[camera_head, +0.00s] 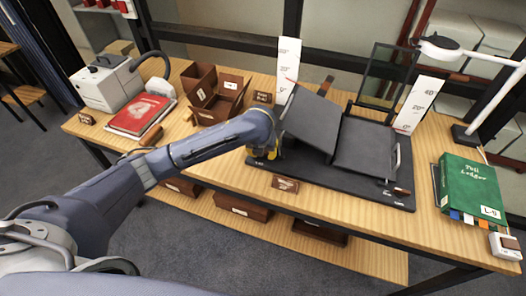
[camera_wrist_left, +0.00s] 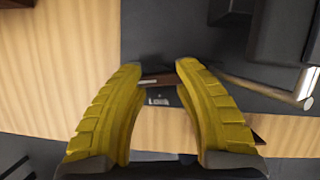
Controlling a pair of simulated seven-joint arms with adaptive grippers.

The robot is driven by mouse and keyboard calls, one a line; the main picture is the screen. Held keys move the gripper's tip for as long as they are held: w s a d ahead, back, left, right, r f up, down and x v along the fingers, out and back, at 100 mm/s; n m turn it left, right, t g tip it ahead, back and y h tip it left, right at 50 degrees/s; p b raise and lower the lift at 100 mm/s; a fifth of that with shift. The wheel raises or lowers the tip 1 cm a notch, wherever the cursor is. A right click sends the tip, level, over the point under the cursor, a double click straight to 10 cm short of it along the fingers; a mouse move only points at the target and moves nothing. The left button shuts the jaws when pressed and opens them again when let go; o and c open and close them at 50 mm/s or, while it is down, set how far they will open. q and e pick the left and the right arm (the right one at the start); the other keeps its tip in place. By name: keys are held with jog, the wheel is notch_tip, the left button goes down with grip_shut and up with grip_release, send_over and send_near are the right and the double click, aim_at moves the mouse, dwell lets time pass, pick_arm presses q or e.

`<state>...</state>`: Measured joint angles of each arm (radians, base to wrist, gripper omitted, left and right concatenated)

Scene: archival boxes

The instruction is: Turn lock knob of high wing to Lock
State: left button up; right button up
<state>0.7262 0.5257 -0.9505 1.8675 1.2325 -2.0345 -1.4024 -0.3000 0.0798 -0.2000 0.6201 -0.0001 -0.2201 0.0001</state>
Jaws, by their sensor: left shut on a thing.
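A dark book cradle (camera_head: 340,185) lies on the wooden table with two wings. The left, high wing (camera_head: 311,118) is tilted up steeply; the right wing (camera_head: 366,148) lies lower. My left gripper (camera_head: 268,150) is at the cradle's left end, beside the high wing. A small pale label (camera_wrist_left: 158,99) sits just below the knob, too blurred to read. The head view hides this knob behind the gripper. My right gripper is not seen.
A similar brown knob (camera_head: 396,190) is at the cradle's right front. A green ledger (camera_head: 473,183) lies at right, near a white lamp (camera_head: 470,50). A red book (camera_head: 140,115) and brown boxes (camera_head: 215,92) stand left. An angle board (camera_head: 418,104) stands behind the cradle.

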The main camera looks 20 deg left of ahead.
pick_arm(q)
jog(key=n+y, duration=0.1)
jog(key=n, duration=0.3)
jog(key=shift+g+y, duration=0.3)
jog(key=shift+y, duration=0.1)
jog(key=shift+c, duration=0.2)
jog(key=shift+d+n+g+y, duration=0.1)
jog(key=shift+n+g+y, duration=0.45)
jog(key=shift+n, duration=1.65)
jog(key=shift+c, duration=0.2)
grip_shut()
jog(key=shift+f, duration=0.1)
jog(key=o, duration=1.2)
grip_release()
jog(key=shift+o, duration=0.6)
jog(key=shift+o, duration=0.8)
